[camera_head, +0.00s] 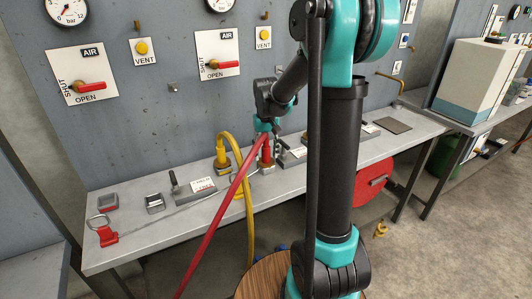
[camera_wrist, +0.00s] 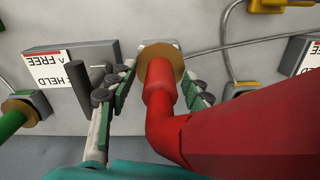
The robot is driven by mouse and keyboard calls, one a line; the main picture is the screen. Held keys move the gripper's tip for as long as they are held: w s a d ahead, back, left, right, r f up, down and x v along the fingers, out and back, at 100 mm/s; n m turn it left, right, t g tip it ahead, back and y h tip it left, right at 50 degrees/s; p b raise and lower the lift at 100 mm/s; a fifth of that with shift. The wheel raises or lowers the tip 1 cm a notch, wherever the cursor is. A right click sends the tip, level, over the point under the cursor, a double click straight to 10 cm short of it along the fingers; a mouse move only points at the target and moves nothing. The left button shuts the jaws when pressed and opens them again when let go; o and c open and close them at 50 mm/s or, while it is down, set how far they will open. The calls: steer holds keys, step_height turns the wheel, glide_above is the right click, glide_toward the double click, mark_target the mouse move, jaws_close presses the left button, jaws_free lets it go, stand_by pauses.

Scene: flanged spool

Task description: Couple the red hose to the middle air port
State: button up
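The red hose (camera_head: 222,222) rises from the lower left to the bench. Its red end piece (camera_wrist: 160,92) has a brass flange (camera_wrist: 152,66) and stands against a small grey block on the bench. My gripper (camera_wrist: 165,88) is over this end, with one finger on each side of it. A gap shows between the left finger and the red piece; the right finger is close to it, and contact is unclear. In the head view my gripper (camera_head: 265,127) is above the hose end. A small grey stub (camera_head: 172,87) juts from the wall panel; I cannot tell whether it is the middle air port.
A yellow hose (camera_head: 236,145) stands just left of the red one. A green end piece (camera_wrist: 12,122) with a brass flange is at the left of the wrist view. Labelled blocks (camera_wrist: 70,65) stand near the fingers. Red-handled AIR valves (camera_head: 222,65) are on the wall.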

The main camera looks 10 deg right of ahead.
step_height(320, 180, up, 12)
stand_by(0.8)
steer(key=s+d+f+t, duration=0.2)
steer(key=s+f, duration=0.7)
steer(key=s, duration=0.2)
steer(key=s+d+f+t, duration=0.2)
steer(key=s+f, duration=0.7)
steer(key=s, duration=0.2)
steer(key=shift+m, duration=0.3)
